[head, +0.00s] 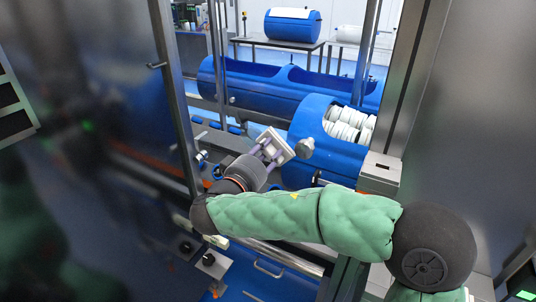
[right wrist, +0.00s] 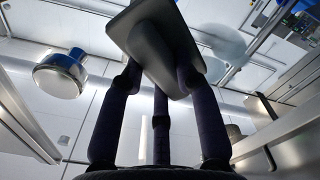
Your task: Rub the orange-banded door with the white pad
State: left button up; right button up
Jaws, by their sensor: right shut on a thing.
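My right gripper (head: 264,158) is shut on the white pad (head: 280,145), a flat pale square held tilted at its fingertips. In the right wrist view the pad (right wrist: 152,42) looks grey and dark-edged, between the fingers of the gripper (right wrist: 158,80). The orange-banded door (head: 100,100) is the large dark, shiny panel at the left of the head view, with a blurred orange streak low on it. The pad is to the right of the door's edge, apart from it. My left gripper is not in view.
A blue tub (head: 310,165) with white rolls (head: 350,125) lies behind the pad, with a grey round knob (head: 304,147) close to it. A long blue carrier (head: 270,85) and a table (head: 280,43) stand farther back. Steel posts frame the opening.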

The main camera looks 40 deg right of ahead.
jog(key=shift+w+a, duration=0.7)
jog(key=shift+w, duration=1)
jog(key=shift+w+a, duration=0.65)
jog(key=shift+w, duration=1.1)
jog(key=shift+w+a, duration=0.7)
jog(key=shift+w, duration=1)
jog(key=shift+r, duration=0.1)
jog(key=shift+v, duration=3)
jog(key=v, duration=0.3)
jog(key=shift+w+d, duration=0.1)
jog(key=shift+d, duration=0.1)
jog(key=x, duration=0.6)
jog(key=shift+d, duration=0.25)
